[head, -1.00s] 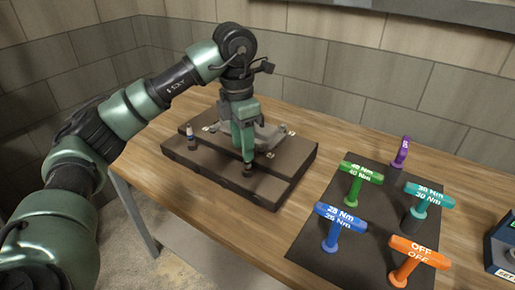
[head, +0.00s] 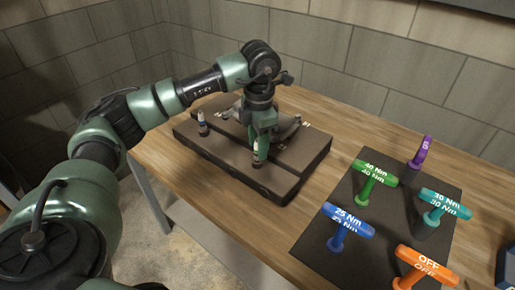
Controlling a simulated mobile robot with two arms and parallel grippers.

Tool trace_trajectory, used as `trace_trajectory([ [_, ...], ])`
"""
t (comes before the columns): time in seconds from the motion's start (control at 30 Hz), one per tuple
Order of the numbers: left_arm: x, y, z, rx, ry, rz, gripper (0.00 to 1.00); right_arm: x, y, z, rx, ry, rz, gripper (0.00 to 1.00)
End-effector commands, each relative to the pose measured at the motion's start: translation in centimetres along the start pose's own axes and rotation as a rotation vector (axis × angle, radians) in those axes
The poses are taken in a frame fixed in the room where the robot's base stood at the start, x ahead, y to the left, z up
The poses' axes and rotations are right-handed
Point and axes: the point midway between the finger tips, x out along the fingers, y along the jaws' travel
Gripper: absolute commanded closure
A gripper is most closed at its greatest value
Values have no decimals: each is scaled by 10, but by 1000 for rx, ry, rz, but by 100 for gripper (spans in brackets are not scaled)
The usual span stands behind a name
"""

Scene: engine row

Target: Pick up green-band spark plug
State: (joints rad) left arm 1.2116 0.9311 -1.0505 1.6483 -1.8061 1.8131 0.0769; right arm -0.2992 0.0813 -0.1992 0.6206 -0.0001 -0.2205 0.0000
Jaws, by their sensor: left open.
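A small spark plug (head: 256,152) with a pale body stands upright in a dark round base near the front right part of the dark tray (head: 222,158). Its band colour is too small and too covered to tell. My left gripper (head: 262,146) points down right at this plug, with its green fingers open. They overlap the plug in the picture, and I cannot tell whether they touch it. A second spark plug (head: 202,121), with a white body and a blue band, stands at the tray's left side. My right gripper is not in view.
A grey metal part (head: 292,128) lies on the tray behind my gripper. On the right, a black mat (head: 325,243) holds several coloured T-handles, among them a blue one (head: 348,222) and an orange one (head: 424,262). Bare wood lies between tray and mat.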

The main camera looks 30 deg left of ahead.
Motion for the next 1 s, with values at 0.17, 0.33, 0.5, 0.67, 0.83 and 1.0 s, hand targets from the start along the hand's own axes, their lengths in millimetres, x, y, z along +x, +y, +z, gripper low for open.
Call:
trace_trajectory([
  [0.17, 0, 0, 0, 0, -1, 1, 59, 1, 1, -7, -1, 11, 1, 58],
  [0.33, 0, 0, 0, 0, -1, 0, 100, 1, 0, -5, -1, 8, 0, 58],
  [0.5, 0, 0, 0, 0, -1, 1, 100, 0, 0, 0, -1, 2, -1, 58],
  [0.67, -1, 0, 0, 0, -2, 1, 100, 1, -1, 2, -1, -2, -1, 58],
  [0.83, -11, 1, 1, -1, -4, 2, 100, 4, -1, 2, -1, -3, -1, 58],
  [1.0, -36, 2, 1, 0, -6, 2, 100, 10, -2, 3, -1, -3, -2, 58],
])
